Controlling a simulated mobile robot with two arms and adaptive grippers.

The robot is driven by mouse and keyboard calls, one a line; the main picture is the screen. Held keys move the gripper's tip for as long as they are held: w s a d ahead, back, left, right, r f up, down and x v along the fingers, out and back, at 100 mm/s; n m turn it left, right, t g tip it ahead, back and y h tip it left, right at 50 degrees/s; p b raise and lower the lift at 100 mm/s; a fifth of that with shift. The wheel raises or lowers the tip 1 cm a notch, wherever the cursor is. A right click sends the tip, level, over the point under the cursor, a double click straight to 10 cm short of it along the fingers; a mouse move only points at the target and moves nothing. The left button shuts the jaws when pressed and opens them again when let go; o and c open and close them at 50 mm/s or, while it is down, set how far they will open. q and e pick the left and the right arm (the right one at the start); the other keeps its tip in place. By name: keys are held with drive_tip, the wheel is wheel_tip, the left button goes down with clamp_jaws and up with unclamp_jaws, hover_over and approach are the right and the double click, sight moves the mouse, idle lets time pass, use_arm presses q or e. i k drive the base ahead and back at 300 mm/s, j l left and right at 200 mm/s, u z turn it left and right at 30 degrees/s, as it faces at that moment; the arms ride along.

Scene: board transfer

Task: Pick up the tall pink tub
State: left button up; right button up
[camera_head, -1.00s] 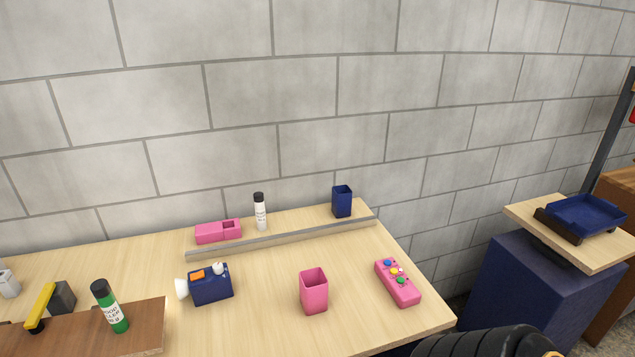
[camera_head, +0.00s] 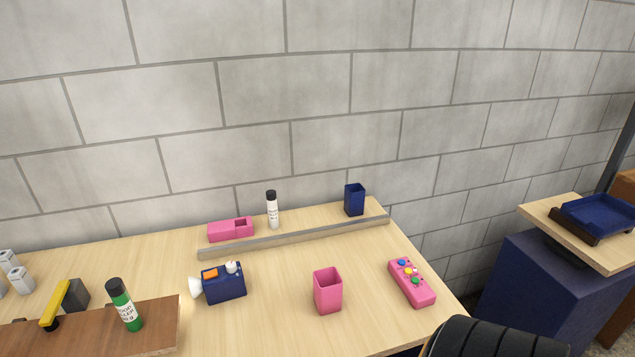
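The tall pink tub (camera_head: 328,292) stands upright and open-topped on the light wooden table, right of the middle of the picture. Nothing touches it. A black ribbed part, likely of my own arm, shows at the bottom right edge, right of and nearer than the tub. No gripper fingers show in the head view, so neither gripper can be placed relative to the tub.
A navy box with a white cone (camera_head: 224,283) stands left of the tub, a pink button box (camera_head: 412,283) right. Behind a grey rail (camera_head: 295,238) are a pink tray (camera_head: 231,229), a white bottle (camera_head: 273,210) and a navy tub (camera_head: 355,200). A green bottle (camera_head: 125,304) stands front left.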

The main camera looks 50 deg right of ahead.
sight(327, 283)
drive_tip(key=i+z, duration=0.35)
drive_tip(key=i+j+z, duration=0.25)
drive_tip(key=i+z, duration=0.15)
drive_tip(key=i, duration=0.05)
